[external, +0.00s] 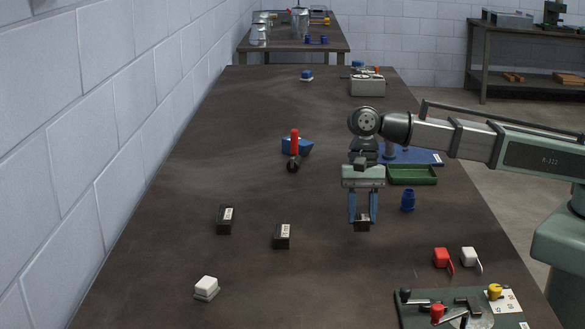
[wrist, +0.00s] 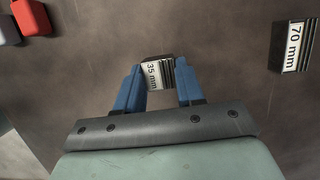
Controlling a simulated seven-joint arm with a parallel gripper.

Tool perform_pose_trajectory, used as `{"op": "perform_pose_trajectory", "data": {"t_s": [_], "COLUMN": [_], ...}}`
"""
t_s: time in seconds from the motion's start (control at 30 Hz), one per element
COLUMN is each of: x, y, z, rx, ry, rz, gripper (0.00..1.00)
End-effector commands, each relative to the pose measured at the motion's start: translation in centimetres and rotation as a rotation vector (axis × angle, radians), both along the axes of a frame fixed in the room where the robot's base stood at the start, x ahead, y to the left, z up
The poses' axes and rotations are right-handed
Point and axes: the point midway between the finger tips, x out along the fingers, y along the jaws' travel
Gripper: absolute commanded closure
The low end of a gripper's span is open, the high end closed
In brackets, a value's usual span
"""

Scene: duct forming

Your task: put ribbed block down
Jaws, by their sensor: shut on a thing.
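My gripper (external: 362,207) has two blue fingers and is shut on a small dark block (external: 362,225). In the wrist view the held block (wrist: 157,73) shows a white "35 mm" label and dark ribs on its right side, between my gripper's fingertips (wrist: 158,80). In the external view it hangs at the fingertips; I cannot tell whether its underside touches the table (external: 330,270). Two similar dark labelled blocks stand on the table to the left, a nearer one (external: 282,236) and a farther-left one (external: 225,219). The wrist view shows a ribbed block labelled "70 mm" (wrist: 293,46).
A blue cylinder (external: 407,199) and green tray (external: 412,174) stand right of my gripper. Red (external: 442,258) and white (external: 469,258) pieces and a clamp fixture (external: 463,309) lie at front right. A red-handled tool (external: 294,151) stands at left. The table's middle is mostly clear.

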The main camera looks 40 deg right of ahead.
Motion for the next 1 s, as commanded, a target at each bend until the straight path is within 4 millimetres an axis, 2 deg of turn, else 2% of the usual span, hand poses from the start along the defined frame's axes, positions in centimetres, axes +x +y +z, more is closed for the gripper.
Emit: {"op": "perform_pose_trajectory", "data": {"t_s": [0.3, 0.7, 0.73, 1.0], "x": [0.0, 0.0, 0.0, 0.0], "y": [-0.1, 0.0, 0.0, 0.0], "z": [-3.2, -3.6, -3.6, -3.6], "rx": [-0.002, -0.001, -0.001, -0.001], "ry": [0.002, 0.001, 0.001, 0.001], "rz": [0.0, -0.001, -0.001, -0.001], "gripper": [0.99, 0.99, 0.61, 0.37]}}
